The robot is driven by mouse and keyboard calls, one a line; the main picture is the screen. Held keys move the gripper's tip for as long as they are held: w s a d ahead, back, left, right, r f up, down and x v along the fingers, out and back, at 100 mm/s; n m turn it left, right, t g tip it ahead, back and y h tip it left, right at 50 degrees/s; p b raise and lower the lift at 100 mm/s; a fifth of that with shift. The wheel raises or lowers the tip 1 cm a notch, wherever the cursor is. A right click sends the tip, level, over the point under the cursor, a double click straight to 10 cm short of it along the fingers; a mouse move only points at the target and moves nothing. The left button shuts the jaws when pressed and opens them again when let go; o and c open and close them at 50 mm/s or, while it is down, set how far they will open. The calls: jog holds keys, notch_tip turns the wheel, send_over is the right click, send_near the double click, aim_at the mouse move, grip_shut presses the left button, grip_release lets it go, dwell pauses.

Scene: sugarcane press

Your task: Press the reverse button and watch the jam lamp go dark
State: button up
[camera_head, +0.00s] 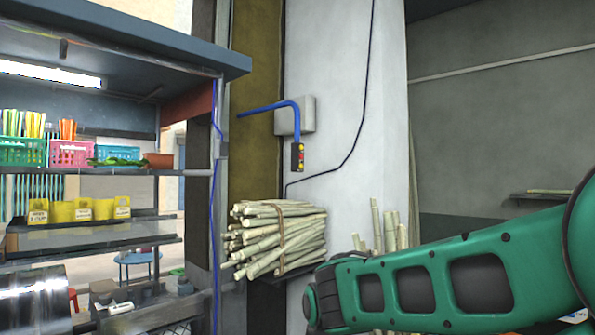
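A small dark control box (298,157) hangs in front of the white pillar, at the lower end of a bent blue pipe (270,107). Small red and yellow spots show on its face. They are too small to tell which is the reverse button or the jam lamp, or whether any is lit. My green arm (400,285) reaches in from the lower right, below and to the right of the box and well apart from it. My gripper is not visible.
A tied cane bundle (278,237) rests on a shelf below the control box. More canes (388,228) stand upright right of it. A stall counter (90,238) with shelves and a roof (130,35) fills the left. A grey wall box (294,115) sits behind the pipe.

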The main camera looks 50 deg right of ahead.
jog(key=shift+c, duration=0.7)
grip_shut()
dwell(1.0)
